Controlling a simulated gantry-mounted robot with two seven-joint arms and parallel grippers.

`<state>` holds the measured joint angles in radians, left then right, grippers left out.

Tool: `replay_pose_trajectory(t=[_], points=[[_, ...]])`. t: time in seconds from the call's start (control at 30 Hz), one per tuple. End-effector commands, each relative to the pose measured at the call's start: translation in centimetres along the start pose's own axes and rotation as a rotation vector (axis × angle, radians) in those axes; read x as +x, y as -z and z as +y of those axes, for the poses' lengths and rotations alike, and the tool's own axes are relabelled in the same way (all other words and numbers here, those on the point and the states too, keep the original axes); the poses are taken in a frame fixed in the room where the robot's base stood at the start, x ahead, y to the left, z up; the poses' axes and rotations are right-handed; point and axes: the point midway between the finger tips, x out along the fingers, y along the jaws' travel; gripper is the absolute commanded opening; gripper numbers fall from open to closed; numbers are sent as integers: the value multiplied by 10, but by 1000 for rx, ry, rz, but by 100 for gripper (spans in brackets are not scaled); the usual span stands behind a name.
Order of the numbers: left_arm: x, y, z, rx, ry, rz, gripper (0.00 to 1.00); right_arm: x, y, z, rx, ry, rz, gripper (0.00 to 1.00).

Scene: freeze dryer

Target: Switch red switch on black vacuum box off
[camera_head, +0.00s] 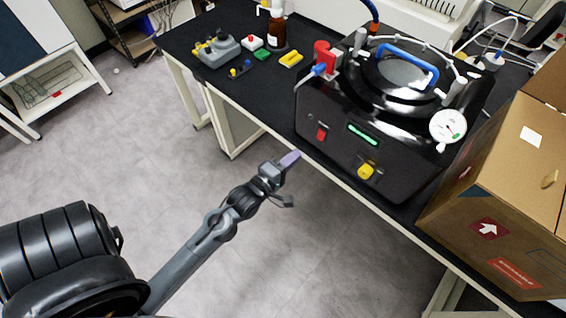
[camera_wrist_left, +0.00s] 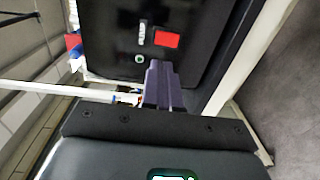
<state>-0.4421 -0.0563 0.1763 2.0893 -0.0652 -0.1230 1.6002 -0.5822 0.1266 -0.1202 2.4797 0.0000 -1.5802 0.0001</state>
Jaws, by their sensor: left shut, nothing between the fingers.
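The black vacuum box (camera_head: 345,150) stands on the black bench, its front face toward my left arm. The red switch (camera_head: 322,134) is low on the left part of that face, left of a green-lit display (camera_head: 363,134). In the left wrist view the red switch (camera_wrist_left: 167,39) shows on the box's dark face (camera_wrist_left: 110,30), beyond the fingertips. My left gripper (camera_head: 290,159) is shut and empty, in front of the bench edge, below and left of the switch. Its purple fingers (camera_wrist_left: 160,85) point toward the face and look apart from the switch. My right gripper is not in view.
A yellow knob (camera_head: 366,171) sits on the box front, right of the switch. A large cardboard box (camera_head: 480,215) stands on the right. Small tools and a brown bottle (camera_head: 276,30) are on the bench (camera_head: 185,45) at the left. The floor before the bench is clear.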

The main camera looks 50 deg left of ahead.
Motion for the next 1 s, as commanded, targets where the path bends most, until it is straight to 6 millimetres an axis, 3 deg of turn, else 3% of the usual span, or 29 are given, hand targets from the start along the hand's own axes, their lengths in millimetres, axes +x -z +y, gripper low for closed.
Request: replay_pose_trajectory(t=[0.1, 0.3, 0.9, 1.0], points=[[-18, 0, 0, 0, 2, 1, 0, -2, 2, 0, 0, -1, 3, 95], [-34, 0, 1, 0, 1, 1, 0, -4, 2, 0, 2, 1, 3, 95], [-37, 0, 1, 4, 1, -2, 0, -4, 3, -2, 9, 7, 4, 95], [-37, -10, 6, 17, -7, -36, 0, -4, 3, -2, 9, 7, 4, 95]])
